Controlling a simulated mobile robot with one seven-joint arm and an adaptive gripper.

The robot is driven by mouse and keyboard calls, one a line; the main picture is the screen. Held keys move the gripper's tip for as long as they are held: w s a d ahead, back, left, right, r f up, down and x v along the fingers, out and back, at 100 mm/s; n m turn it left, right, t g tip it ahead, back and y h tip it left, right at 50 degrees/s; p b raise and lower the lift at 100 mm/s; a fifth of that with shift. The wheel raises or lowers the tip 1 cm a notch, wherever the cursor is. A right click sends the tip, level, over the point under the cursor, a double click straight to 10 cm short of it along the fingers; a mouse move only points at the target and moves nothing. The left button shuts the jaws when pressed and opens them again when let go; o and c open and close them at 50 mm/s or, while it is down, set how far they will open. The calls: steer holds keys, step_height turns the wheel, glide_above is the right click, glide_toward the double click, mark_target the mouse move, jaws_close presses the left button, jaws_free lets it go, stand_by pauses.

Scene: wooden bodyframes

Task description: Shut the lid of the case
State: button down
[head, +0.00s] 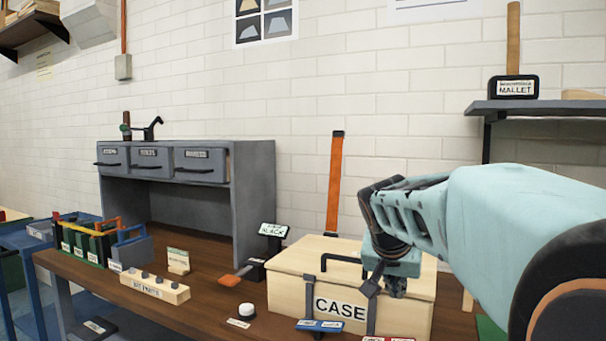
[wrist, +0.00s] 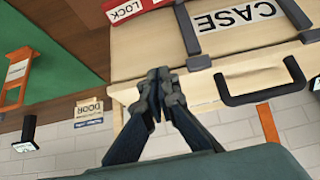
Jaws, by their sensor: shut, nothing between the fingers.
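The case (head: 290,295) is a pale wooden box with a CASE label and dark straps, standing on the brown bench. Its lid (head: 305,255) lies down over the box, with a black handle on top. I cannot see any gap under it. The wrist view shows the lid (wrist: 245,72), the black handle (wrist: 262,82) and the case's labelled front (wrist: 185,35) upside down. My gripper (head: 382,290) is over the right part of the case, pointing down. Its fingertips (wrist: 160,88) are together and empty, close to the lid's edge; I cannot tell whether they touch it.
A red LOCK tag (wrist: 135,8) and a blue tag (head: 320,325) are at the case's front. A grey drawer unit (head: 255,195) stands at the back left. A wooden block (head: 150,288) and a white-topped button (head: 246,311) are left of the case.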

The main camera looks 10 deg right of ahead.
steer(key=shift+f, duration=0.5)
steer(key=shift+s+a+f, duration=0.1)
